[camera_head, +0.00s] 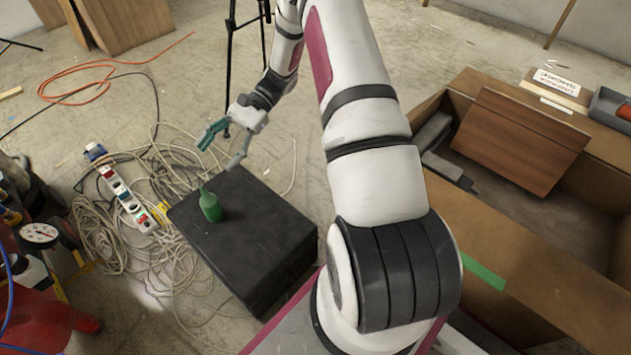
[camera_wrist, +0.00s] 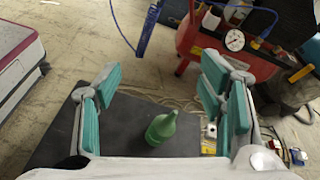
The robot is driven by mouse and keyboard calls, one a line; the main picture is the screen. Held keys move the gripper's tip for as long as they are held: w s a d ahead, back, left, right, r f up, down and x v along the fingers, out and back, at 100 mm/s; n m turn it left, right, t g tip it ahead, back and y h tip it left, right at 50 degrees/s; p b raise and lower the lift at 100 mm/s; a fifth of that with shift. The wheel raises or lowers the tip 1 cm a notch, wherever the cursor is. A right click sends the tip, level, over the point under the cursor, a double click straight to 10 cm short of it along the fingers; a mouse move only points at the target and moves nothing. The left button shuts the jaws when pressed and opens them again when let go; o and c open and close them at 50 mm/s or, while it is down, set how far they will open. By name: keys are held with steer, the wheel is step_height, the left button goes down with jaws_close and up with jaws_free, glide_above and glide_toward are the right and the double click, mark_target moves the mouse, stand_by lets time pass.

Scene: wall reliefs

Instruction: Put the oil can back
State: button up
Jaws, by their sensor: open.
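The green oil can (camera_head: 211,206) stands upright on top of a black box (camera_head: 255,232), near the box's far left edge. In the wrist view the oil can (camera_wrist: 161,129) shows between my finger pads, below the fingertips in the picture, with its thin spout pointing up and to the right. My gripper (camera_head: 226,146) is open and empty, above and slightly right of the can in the head view. Its teal fingers (camera_wrist: 164,82) are spread wide on either side in the wrist view. The can does not appear to touch either finger.
Tangled cables (camera_head: 100,235) and a power strip (camera_head: 128,199) lie on the floor left of the box. A red compressor (camera_wrist: 215,55) with a gauge stands beyond. A tripod (camera_head: 231,60) stands behind my gripper. A brown wooden crate (camera_head: 560,290) is at the right.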

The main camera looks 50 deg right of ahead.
steer(key=s+a+r+n+g+h, duration=0.1)
steer(key=s+a+r+n+h, duration=0.3)
steer(key=s+r, duration=0.5)
steer(key=s+a+r+n+g+h, duration=0.2)
steer(key=s+a+r+n+h, duration=0.3)
steer(key=r, duration=0.7)
steer(key=s+d+r+n+t+h, duration=0.1)
steer(key=s+n+t+h, duration=0.1)
steer(key=s, duration=0.8)
steer(key=s+d+r+n+t+h, duration=0.1)
steer(key=s+d+n+t+h, duration=0.1)
steer(key=s, duration=0.9)
steer(key=shift+s+d+h, duration=0.15)
steer(key=shift+s+h, duration=0.1)
steer(key=shift+h, duration=0.25)
steer(key=shift+r, duration=0.15)
step_height(320, 180, up, 38)
steer(key=t+p, duration=0.4)
steer(key=p, duration=3.2)
steer(key=shift+r+n+p, duration=0.2)
steer(key=shift+n+p, duration=0.15)
steer(key=shift+n, duration=0.05)
